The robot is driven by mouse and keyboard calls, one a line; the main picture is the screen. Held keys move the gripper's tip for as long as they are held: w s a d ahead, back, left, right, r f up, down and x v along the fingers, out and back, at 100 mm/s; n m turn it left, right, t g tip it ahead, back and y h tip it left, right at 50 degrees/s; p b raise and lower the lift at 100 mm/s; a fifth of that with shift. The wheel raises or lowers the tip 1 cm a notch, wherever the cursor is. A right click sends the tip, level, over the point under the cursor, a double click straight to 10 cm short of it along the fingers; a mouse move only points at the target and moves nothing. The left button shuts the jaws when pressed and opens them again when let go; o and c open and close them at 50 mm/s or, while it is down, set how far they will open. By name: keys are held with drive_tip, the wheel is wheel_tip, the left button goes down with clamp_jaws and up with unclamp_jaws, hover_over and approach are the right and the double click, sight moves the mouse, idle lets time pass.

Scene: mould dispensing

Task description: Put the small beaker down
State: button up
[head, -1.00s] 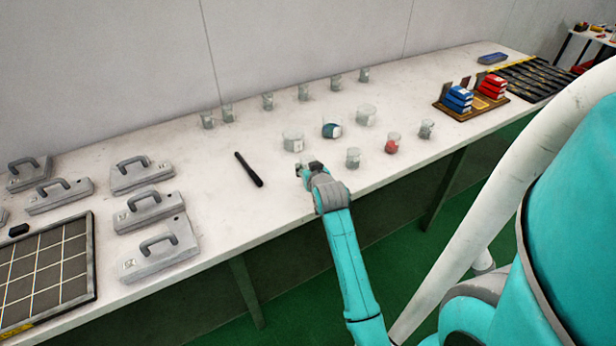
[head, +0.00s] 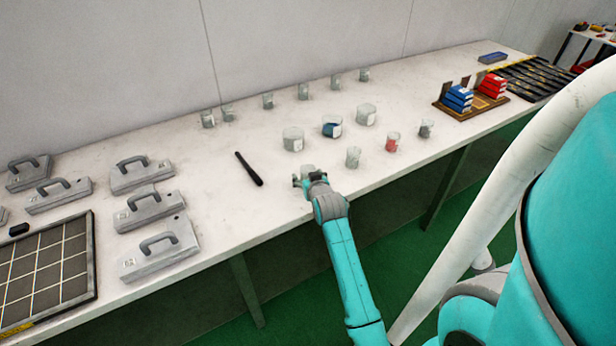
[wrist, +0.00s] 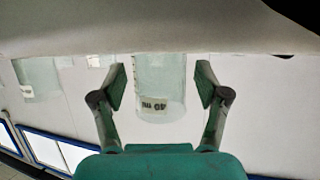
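The small clear beaker (wrist: 160,88) appears upside down in the wrist view, with a "40 ml" label. It is between the two fingers of my gripper (wrist: 161,88), with a narrow gap visible on each side, so the gripper looks open around it. In the head view the beaker (head: 307,171) is at the front part of the white table (head: 220,220), just beyond my gripper (head: 310,180). It looks upright on the table. The fingers partly hide its lower part in the head view.
Close by on the right stand a clear beaker (head: 353,157), a red-filled beaker (head: 393,142) and a grey-filled one (head: 426,129). A black stick (head: 249,169) lies left.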

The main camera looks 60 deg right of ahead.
drive_tip(key=shift+r, duration=0.2)
drive_tip(key=v, duration=1.2)
drive_tip(key=s+a+f+n+t+y, duration=0.2)
drive_tip(key=s+a+f, duration=0.1)
drive_tip(key=a, duration=0.8)
drive_tip(key=s+a+f+n+t+y, duration=0.1)
drive_tip(key=s+a+f+n+y, duration=0.15)
drive_tip(key=a, duration=0.85)
drive_tip(key=s+a+r+n+t+y, duration=0.1)
drive_tip(key=s+a+r+n+y, duration=0.1)
drive_tip(key=s+a, duration=0.5)
drive_tip(key=s+a+r+n+t+y, duration=0.1)
drive_tip(key=s+a+r+n+y, duration=0.2)
drive_tip(key=s+a, duration=0.4)
drive_tip(key=s, duration=0.3)
drive_tip(key=shift+s+a+r+t, duration=0.3)
drive_tip(key=shift+d+y, duration=0.1)
drive_tip(key=shift+y, duration=0.15)
